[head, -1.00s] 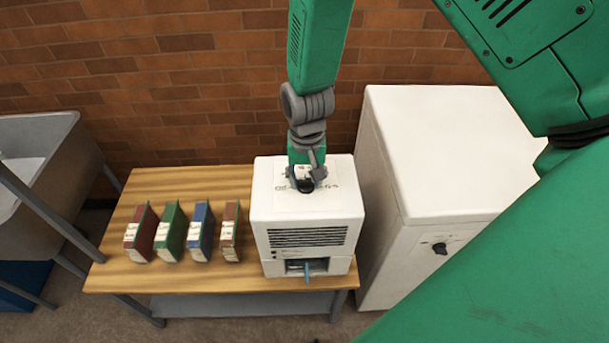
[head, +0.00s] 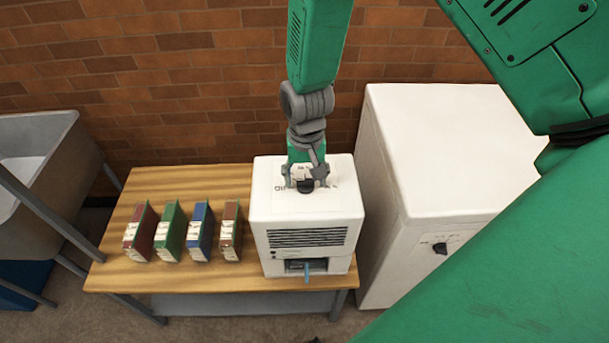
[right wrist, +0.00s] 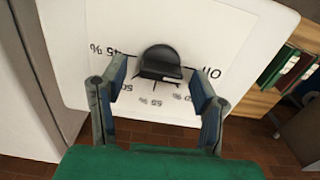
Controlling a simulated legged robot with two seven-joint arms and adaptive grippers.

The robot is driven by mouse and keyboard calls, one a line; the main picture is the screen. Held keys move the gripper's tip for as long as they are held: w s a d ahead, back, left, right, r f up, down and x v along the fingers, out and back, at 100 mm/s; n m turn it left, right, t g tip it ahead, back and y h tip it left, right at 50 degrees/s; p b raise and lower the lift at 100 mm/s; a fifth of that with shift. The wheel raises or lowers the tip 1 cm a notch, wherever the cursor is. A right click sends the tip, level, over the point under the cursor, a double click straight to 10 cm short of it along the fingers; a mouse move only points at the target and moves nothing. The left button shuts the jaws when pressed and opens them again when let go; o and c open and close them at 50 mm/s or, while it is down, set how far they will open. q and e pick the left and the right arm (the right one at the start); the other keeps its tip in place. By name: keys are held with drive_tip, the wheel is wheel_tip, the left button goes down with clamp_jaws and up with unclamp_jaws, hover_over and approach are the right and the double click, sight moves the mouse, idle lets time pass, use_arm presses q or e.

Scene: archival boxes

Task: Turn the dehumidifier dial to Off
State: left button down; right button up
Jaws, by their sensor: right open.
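The dehumidifier (head: 306,210) is a white box at the right end of the wooden table, with a dark front grille. On its top, a black dial (head: 306,187) sits on a pale label; it also shows in the right wrist view (right wrist: 160,63). There, the label reads Off on the right and 45 % on the left, with other percentages below. A small white mark is on the dial's near edge, toward the lower percentages. My right gripper (head: 306,174) is open over the dehumidifier's top. Its fingertips (right wrist: 157,90) lie either side of the dial; contact cannot be told.
Several binders (head: 183,232) stand on the table (head: 160,280) to the left. A larger white cabinet (head: 385,205) with its own black knob (head: 440,248) is close on the right. A grey sink (head: 40,160) is at the far left; a brick wall (head: 150,90) is behind.

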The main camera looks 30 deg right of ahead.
use_arm(q)
drive_tip(key=shift+s+a, duration=0.1)
drive_tip(key=shift+s, duration=0.05)
use_arm(e)
wheel_tip(320, 180, up, 12)
drive_tip(key=shift+f, duration=0.15)
drive_tip(key=shift+w, duration=0.1)
idle(0.5)
